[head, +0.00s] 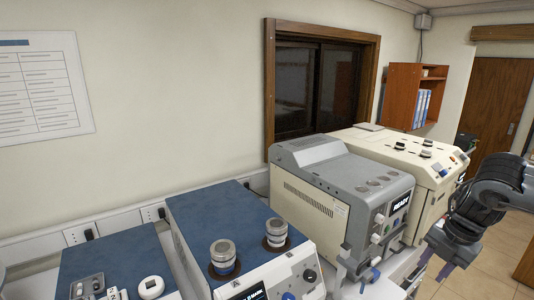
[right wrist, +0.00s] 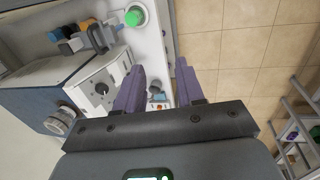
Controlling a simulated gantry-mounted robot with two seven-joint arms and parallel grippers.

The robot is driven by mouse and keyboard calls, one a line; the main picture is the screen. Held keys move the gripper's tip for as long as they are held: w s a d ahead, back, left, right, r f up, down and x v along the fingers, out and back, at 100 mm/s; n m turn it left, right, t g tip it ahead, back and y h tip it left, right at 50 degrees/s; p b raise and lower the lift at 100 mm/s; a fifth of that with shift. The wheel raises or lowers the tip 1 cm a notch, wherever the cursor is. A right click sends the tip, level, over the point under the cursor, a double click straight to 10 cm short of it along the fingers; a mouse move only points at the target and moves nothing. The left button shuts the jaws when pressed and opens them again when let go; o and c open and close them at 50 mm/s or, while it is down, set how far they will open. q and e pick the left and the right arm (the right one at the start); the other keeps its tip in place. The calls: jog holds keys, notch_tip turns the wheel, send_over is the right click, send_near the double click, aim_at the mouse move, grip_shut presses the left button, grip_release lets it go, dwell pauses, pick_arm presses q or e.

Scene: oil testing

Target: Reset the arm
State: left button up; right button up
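My right gripper (head: 433,262) is at the lower right of the head view, in front of the grey machine (head: 345,180). In the right wrist view its two purple fingers (right wrist: 160,72) are spread apart. Nothing is held between them; the bench edge, a few small items and the tiled floor show beyond. My right arm (head: 485,200) comes in from the right edge. My left gripper does not show in either view.
A blue-topped tester (head: 205,215) with two metal-rimmed cups (head: 222,253) stands left of the grey machine. A cream machine (head: 395,155) stands behind it. In the wrist view, a green-capped item (right wrist: 134,17) stands near the bench edge. Open floor (right wrist: 235,40) lies to the right.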

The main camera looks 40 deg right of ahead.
jog(key=s+a+f+n+g+y, duration=0.15)
jog(key=a+f+y, duration=0.25)
jog(key=a+f, duration=0.9)
jog(key=s+a+f+n+g+y, duration=0.1)
jog(key=a+f+g+y, duration=0.15)
jog(key=a+f, duration=1.05)
jog(key=s+a+f+t+y, duration=0.1)
jog(key=a+f+y, duration=0.15)
jog(key=a, duration=0.45)
jog(key=s+a+f+t+y, duration=0.1)
jog(key=a+f+y, duration=0.15)
jog(key=a, duration=0.45)
jog(key=w+a+r+m+t+h, duration=0.1)
jog(key=w+a+m+t, duration=0.1)
jog(key=a+m+t, duration=0.3)
jog(key=w+a+r+m+t, duration=0.1)
jog(key=w+a+m+t, duration=0.15)
jog(key=a, duration=0.35)
jog(key=w+d+m+h, duration=0.2)
jog(key=d+m+h, duration=0.6)
jog(key=m, duration=0.1)
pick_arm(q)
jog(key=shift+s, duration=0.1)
pick_arm(e)
jog(key=s+d+f+m+g+h, duration=0.1)
jog(key=s+d+g+h, duration=0.1)
jog(key=s+d+g, duration=0.2)
jog(key=shift+s+d+m, duration=0.4)
jog(key=shift+s+d, duration=0.2)
jog(key=shift+s, duration=0.5)
